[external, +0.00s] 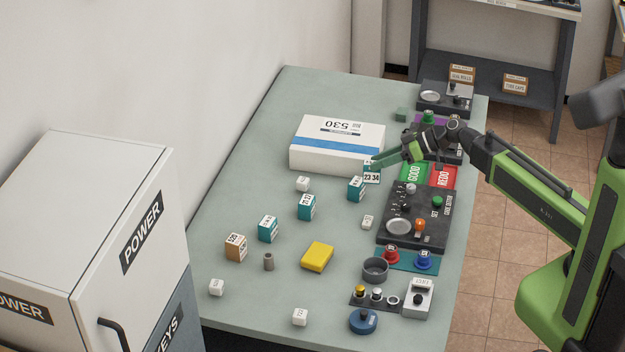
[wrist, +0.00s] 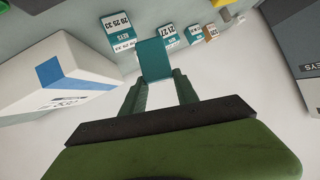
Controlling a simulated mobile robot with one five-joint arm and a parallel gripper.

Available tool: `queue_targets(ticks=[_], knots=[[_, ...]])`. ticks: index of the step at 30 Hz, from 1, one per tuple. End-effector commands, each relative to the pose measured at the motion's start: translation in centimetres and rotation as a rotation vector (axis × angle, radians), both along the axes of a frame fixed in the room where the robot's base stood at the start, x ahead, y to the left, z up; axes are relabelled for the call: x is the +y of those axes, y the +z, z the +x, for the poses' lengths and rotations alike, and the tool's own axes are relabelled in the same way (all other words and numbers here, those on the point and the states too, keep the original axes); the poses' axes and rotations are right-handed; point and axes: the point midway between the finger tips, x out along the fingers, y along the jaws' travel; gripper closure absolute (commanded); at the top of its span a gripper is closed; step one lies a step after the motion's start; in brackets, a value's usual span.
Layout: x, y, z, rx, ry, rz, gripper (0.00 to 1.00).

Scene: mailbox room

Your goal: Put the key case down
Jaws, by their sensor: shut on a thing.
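A small teal and white key case (external: 372,178) with "23 34" on its label is between the fingers of my gripper (external: 376,163), in front of the right end of the white box. In the wrist view, my gripper (wrist: 160,88) is shut on the key case, whose plain teal face (wrist: 154,60) shows between the fingertips. The case seems to be held above the table (external: 265,130); I cannot tell the exact height. Similar teal cases (external: 356,188) stand on the table, several in a loose row towards the near left.
A white box with a blue stripe (external: 335,158) lies close behind the held case. Green and red pads (external: 443,176) and a dark panel with knobs (external: 417,216) line the right side. A yellow block (external: 317,257) lies nearer. The table's left rear is clear.

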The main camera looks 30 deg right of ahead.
Motion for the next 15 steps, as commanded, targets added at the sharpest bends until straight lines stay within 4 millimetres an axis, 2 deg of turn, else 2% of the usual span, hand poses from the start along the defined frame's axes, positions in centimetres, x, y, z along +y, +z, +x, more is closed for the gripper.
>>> queue_targets(ticks=[2, 5, 8, 10, 15], knots=[[0.0, -0.2, 0.5, -0.027, 0.005, -0.018, 1.00], [0.0, -0.3, 3.2, -0.042, 0.007, -0.029, 1.00], [-0.6, 0.6, 7.2, -0.057, 0.001, -0.041, 1.00], [-1.7, 1.7, 10.6, -0.068, -0.013, -0.049, 1.00], [-6.1, 5.2, 18.9, -0.091, -0.063, -0.072, 1.00]])
